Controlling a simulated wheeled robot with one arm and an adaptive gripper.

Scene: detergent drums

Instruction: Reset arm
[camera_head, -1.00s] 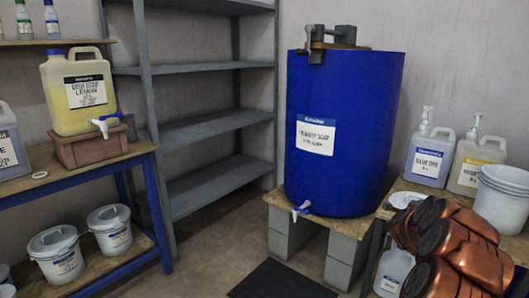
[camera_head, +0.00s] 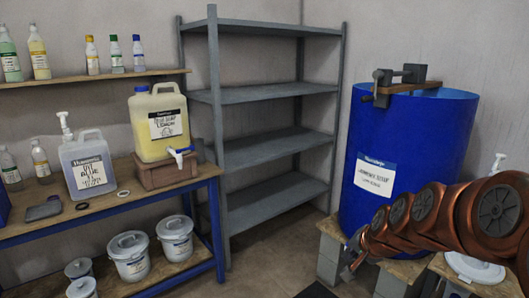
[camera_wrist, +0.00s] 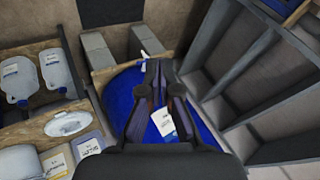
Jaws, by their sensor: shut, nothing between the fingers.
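My arm, copper-coloured, reaches in from the right edge in the head view and covers the lower right of the blue drum. My gripper (camera_head: 350,268) is small and dark at the arm's far end, low in front of the drum. In the wrist view my gripper (camera_wrist: 158,88) points away from the camera, its two dark fingers shut with nothing held. The blue drum (camera_head: 430,135) with a white label stands upright on blocks; in the wrist view the drum (camera_wrist: 118,92) lies behind the fingers. Whether they touch it cannot be told.
An empty grey shelf rack (camera_head: 265,95) stands at the back. A blue-framed bench (camera_head: 110,210) at left holds a yellow soap jug (camera_head: 160,122), a pale blue pump jug (camera_head: 88,165) and, below, several white buckets.

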